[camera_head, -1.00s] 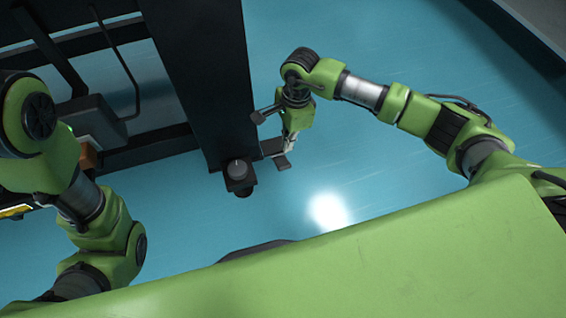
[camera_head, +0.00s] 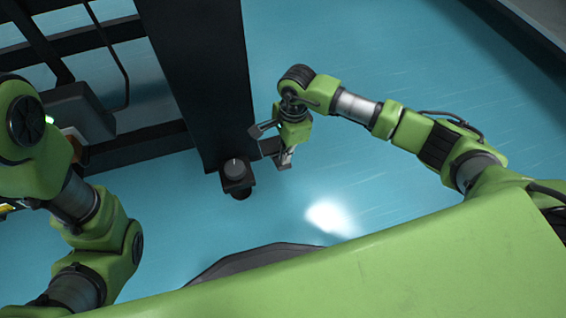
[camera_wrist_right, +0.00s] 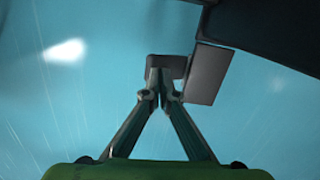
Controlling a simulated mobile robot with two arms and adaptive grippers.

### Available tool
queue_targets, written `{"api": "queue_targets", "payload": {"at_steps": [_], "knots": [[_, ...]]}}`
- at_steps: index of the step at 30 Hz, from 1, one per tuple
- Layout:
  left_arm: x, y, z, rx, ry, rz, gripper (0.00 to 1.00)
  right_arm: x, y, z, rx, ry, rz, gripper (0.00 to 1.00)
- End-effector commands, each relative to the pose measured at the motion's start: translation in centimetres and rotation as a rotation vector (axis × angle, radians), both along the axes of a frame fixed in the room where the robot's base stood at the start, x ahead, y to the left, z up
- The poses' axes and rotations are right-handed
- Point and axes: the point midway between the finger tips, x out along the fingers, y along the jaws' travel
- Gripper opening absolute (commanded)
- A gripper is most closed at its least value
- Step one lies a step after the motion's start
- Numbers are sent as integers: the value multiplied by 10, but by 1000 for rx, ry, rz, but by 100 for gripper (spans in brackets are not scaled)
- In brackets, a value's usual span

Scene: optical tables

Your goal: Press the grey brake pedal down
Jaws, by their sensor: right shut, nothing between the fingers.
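Two dark grey pedal-like plates sit low beside the black column. The larger rectangular plate (camera_head: 269,147) also shows in the right wrist view (camera_wrist_right: 206,74). A smaller grey pad (camera_wrist_right: 167,65) is next to it, partly behind my fingertips. I cannot tell for certain which one is the brake pedal. My right gripper (camera_head: 286,159) is shut and empty, and its fingertips (camera_wrist_right: 154,76) overlap the smaller pad in the wrist view. I cannot tell whether they touch it. My left arm is at the left, with its gripper out of view.
A broad black column (camera_head: 200,80) runs down to a dark knob-topped block (camera_head: 236,172) left of the plates. Black frame bars (camera_head: 140,147) cross at the left. The blue floor (camera_head: 370,190) is clear to the right of the plates.

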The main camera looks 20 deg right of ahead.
Motion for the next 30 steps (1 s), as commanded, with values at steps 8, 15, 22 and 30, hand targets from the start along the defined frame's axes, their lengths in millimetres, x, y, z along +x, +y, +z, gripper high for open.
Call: {"api": "queue_targets", "payload": {"at_steps": [8,15,22,30], "knots": [[0,0,-17,0,0,0,0,0,0,-24,-1,1,0,0],[1,0,-25,1,4,1,0,0,0,-35,0,0,0,0],[1,0,-19,1,4,1,0,2,-11,-30,-2,-1,-1,0],[1,0,-14,1,1,1,0,4,-30,-25,0,0,1,0]]}}
